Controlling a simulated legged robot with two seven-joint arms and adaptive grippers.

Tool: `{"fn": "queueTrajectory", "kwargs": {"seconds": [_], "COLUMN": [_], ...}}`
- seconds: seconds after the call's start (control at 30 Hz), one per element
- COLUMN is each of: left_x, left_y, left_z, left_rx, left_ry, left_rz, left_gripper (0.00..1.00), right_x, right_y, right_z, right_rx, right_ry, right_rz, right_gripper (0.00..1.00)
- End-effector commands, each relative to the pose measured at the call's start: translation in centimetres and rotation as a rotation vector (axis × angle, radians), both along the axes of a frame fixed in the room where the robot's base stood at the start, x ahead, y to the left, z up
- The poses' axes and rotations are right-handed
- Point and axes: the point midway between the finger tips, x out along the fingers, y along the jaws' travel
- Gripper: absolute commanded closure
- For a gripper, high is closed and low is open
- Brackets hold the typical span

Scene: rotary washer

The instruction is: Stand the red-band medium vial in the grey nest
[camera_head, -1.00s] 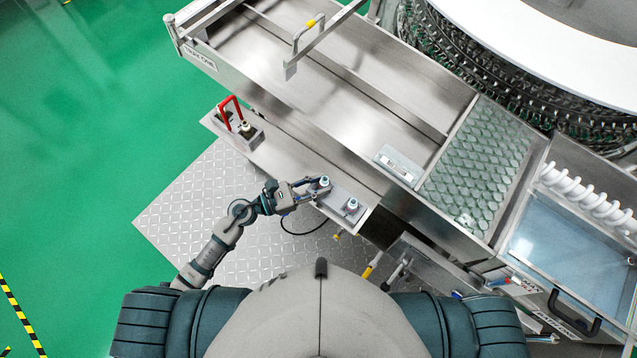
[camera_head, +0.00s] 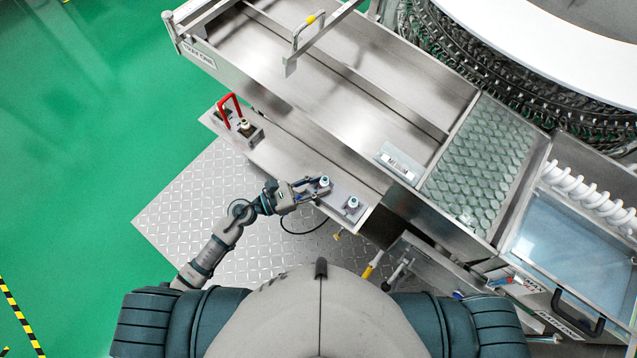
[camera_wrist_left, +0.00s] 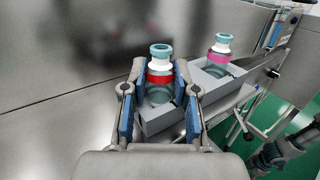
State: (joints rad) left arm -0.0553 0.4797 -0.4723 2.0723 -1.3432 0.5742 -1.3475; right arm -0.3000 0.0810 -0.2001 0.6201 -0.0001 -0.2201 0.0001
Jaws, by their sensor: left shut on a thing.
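The red-band vial (camera_wrist_left: 160,76) has a teal cap, a white collar and a clear glass lower body. It stands upright between the fingers of my left gripper (camera_wrist_left: 157,92), which is shut on it. In the head view my left gripper (camera_head: 306,187) reaches in from the left, with the vial's teal top (camera_head: 324,181) at its tip. A grey nest (camera_wrist_left: 158,122) lies directly below and around the vial's lower part. I cannot tell whether the vial's base touches the nest floor.
A pink-band vial (camera_wrist_left: 219,56) stands in a grey holder just right; its top shows in the head view (camera_head: 353,202). A red handle (camera_head: 229,106) and a small block (camera_head: 248,137) sit farther left on the ledge. A steel tray wall (camera_head: 330,148) rises behind.

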Motion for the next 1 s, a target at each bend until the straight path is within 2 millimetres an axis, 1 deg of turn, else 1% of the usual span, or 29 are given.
{"fn": "queueTrajectory", "kwargs": {"seconds": [0.03, 0.07, 0.1, 0.13, 0.4, 0.53, 0.67, 0.9, 1.0], "left_x": [0.0, 0.0, 0.0, 0.0, 0.0, -0.4, -1.2, -3.2, -3.8], "left_y": [0.0, 0.0, 0.0, 0.0, 0.0, 0.8, 3.0, 8.0, 9.6], "left_z": [-0.1, 0.0, 0.0, 0.0, -0.1, -0.2, -0.4, -0.9, -1.0], "left_rx": [0.001, 0.001, 0.001, 0.001, 0.001, 0.002, 0.003, 0.002, 0.002], "left_ry": [0.0, 0.0, 0.0, 0.0, 0.0, 0.004, 0.005, 0.005, 0.005], "left_rz": [0.0, 0.0, 0.0, 0.0, 0.0, 0.0, 0.001, 0.001, 0.0], "left_gripper": [0.64, 0.56, 0.46, 0.42, 0.42, 0.42, 0.42, 0.42, 0.42], "right_x": [0.0, 0.0, 0.0, 0.0, 0.0, 0.0, 0.0, 0.0, 0.0], "right_y": [0.0, 0.0, 0.0, 0.0, 0.1, 0.1, 0.1, 0.1, 0.1], "right_z": [0.0, 0.0, 0.0, 0.0, 0.0, 0.0, 0.0, 0.0, 0.0], "right_rx": [0.0, 0.0, 0.0, 0.0, 0.001, 0.001, 0.001, 0.001, 0.001], "right_ry": [0.0, 0.0, 0.0, 0.0, 0.0, 0.0, 0.0, 0.0, 0.0], "right_rz": [0.0, 0.0, 0.0, 0.0, 0.0, -0.001, -0.001, -0.001, -0.001], "right_gripper": [0.6, 0.6, 0.6, 0.6, 0.6, 0.6, 0.6, 0.6, 0.6]}}
